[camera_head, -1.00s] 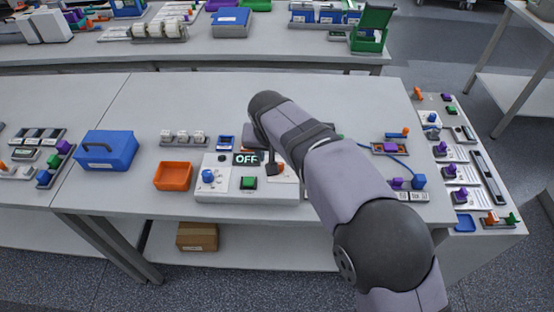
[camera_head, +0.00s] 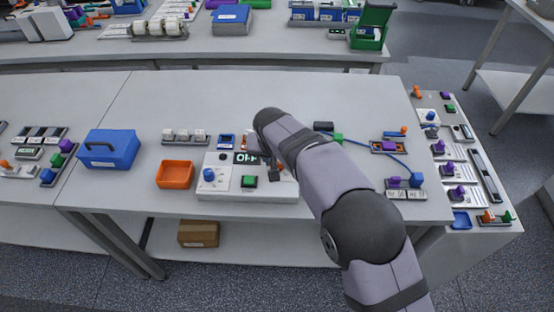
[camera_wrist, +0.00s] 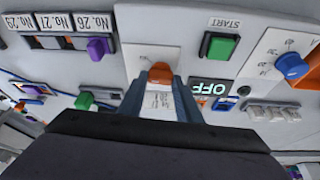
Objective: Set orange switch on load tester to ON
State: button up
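The load tester (camera_head: 232,188) is a white box on the bench, with a blue knob, a green START button and a small display (camera_head: 246,158). In the wrist view its panel is upside down and the lit display (camera_wrist: 208,88) reads OFF. The orange switch (camera_wrist: 160,72) sits on a white plate there. My gripper (camera_wrist: 160,82) points at the switch with its two blue-grey fingers apart, one on each side of it. I cannot tell whether the fingertips touch it. In the head view my arm hides most of the switch and the fingers.
An orange tray (camera_head: 175,175) and a blue case (camera_head: 109,149) stand left of the tester. Small white parts (camera_head: 184,135) lie behind it. To the right are a purple-topped module (camera_head: 389,147) and a blue cable.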

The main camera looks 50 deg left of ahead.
jog(key=shift+a+m, duration=0.1)
jog(key=shift+m, duration=0.3)
jog(key=shift+m+t+h+b, duration=0.3)
jog(key=shift+m+h+b, duration=0.15)
jog(key=shift+m, duration=0.45)
jog(key=m+h+p, duration=0.1)
jog(key=m, duration=0.2)
jog(key=shift+a+r, duration=0.1)
jog(key=shift+r, duration=0.05)
jog(key=shift+m+t+h+p, duration=0.25)
jog(key=shift+m+t+p, duration=0.05)
jog(key=shift+m+p, duration=0.3)
jog(key=o, duration=1)
jog(key=shift+o, duration=0.2)
jog(key=shift+s, duration=0.1)
